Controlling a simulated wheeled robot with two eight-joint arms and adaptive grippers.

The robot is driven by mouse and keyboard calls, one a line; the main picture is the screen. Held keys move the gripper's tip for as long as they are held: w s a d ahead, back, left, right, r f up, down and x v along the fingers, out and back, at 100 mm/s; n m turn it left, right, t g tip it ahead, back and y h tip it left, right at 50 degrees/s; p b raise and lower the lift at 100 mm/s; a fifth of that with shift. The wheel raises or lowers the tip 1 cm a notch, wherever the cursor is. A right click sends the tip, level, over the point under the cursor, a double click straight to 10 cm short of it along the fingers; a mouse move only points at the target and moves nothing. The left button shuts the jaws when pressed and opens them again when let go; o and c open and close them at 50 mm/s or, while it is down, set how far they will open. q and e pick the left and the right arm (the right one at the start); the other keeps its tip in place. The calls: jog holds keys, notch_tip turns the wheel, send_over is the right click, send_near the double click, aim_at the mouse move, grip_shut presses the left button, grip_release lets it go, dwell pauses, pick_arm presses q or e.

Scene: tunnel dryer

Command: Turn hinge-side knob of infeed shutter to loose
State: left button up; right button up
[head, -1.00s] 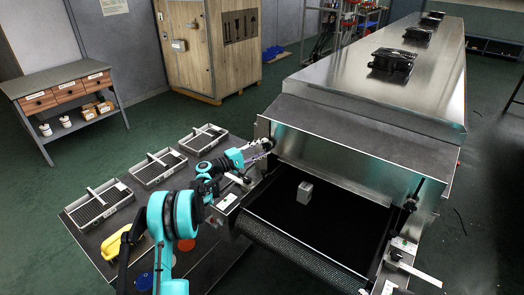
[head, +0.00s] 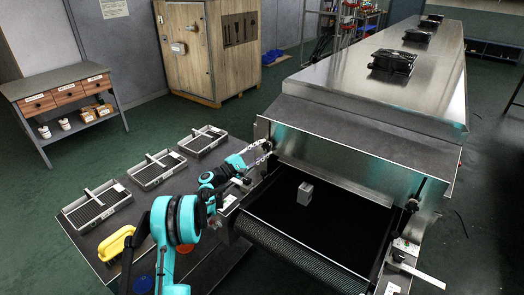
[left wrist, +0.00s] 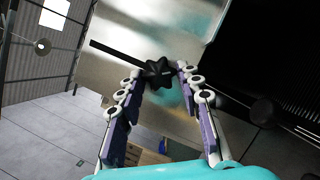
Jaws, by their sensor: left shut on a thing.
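The infeed shutter (head: 335,170) is a shiny metal plate across the dryer mouth. The fingers are shut on this knob. A second dark knob (head: 411,204) is at the shutter's right end, clear of any gripper. My right gripper is not in view.
A grey block (head: 305,193) stands on the black conveyor belt (head: 300,228) before the shutter. The side table at left holds several trays (head: 97,206) and a yellow object (head: 115,243). Another dark round knob-like part (left wrist: 263,112) shows in the wrist view.

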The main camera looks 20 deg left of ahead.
pick_arm(q)
jog(key=o, duration=1.2)
jog(key=shift+c, duration=0.2)
jog(key=v, duration=1.2)
jog(key=shift+d, duration=0.1)
